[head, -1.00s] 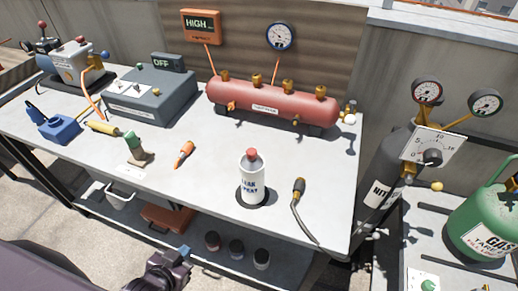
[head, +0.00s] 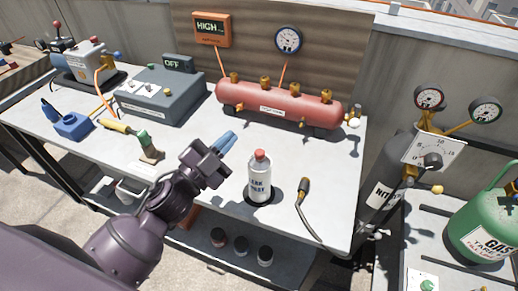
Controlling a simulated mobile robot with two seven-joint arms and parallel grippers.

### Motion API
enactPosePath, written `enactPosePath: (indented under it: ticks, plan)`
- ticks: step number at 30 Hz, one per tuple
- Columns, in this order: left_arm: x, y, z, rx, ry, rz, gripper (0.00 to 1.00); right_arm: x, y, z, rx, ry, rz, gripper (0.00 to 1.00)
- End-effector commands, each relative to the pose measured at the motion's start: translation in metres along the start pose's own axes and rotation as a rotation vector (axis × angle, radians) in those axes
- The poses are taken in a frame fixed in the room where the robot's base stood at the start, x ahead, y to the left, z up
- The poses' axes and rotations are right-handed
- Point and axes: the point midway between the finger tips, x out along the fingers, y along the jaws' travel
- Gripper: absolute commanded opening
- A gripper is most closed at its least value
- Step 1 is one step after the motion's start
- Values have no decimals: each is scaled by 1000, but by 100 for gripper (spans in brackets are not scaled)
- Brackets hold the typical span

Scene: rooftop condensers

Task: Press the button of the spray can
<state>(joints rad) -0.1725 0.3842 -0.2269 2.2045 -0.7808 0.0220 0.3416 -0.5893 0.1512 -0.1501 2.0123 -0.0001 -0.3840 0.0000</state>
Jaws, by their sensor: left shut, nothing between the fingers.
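The spray can (head: 259,181) is white with dark lettering and stands upright on a dark round spot near the front edge of the workbench. Its red button (head: 260,155) is on top and uncovered. My left gripper (head: 229,141) is to the left of the can, above the bench, with its blue fingers together and nothing between them. The fingers point up and to the right in the picture, apart from the can. My right gripper is not in view.
A grey OFF box (head: 160,95) and a green-handled tool (head: 148,145) are to the left. Gas cylinders stand at the right.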

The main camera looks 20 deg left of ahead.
Motion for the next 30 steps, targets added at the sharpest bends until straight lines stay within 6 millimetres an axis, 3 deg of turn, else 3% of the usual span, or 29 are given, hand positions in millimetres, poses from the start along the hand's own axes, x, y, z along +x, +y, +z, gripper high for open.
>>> enactPosePath:
  ticks: [1, 3, 6, 10, 15, 21, 30]
  plan:
    - [16, -5, -27, 80, 129, 36, 0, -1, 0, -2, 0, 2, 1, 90]
    - [30, -4, -61, 199, 302, 109, 0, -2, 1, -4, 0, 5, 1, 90]
    - [40, 6, -99, 379, 516, 243, 0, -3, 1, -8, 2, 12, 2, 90]
    - [45, 22, -125, 638, 716, 459, 0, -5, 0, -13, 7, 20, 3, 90]
    - [52, 29, -119, 1005, 806, 774, 0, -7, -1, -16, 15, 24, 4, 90]
    - [66, 5, -90, 1350, 686, 1048, 0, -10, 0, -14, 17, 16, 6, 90]
    - [77, -20, -72, 1514, 545, 1167, 0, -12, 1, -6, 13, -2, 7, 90]
